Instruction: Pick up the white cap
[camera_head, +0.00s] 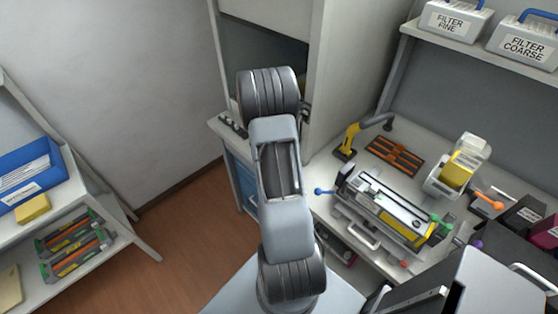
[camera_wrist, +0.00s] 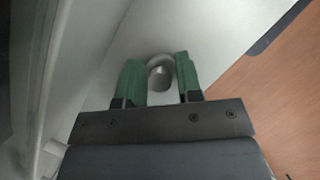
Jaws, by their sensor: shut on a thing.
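In the wrist view my gripper (camera_wrist: 159,80) has two green fingers, closed on the sides of a small rounded whitish-grey thing that looks like the white cap (camera_wrist: 160,61). The front of the cap is in shade, and its lower part is hard to make out. In the head view my gripper and the cap are hidden behind my arm, which reaches up in front of the tall cabinet.
The tall pale cabinet (camera_head: 343,80) has an open dark recess. The workbench (camera_head: 328,211) on the right bears a cartridge fixture (camera_head: 390,205), a yellow-handled tool (camera_head: 349,139) and an orange-brown rack (camera_head: 395,155). A shelf with a blue bin (camera_head: 25,172) stands left. Brown floor (camera_head: 180,225) lies between.

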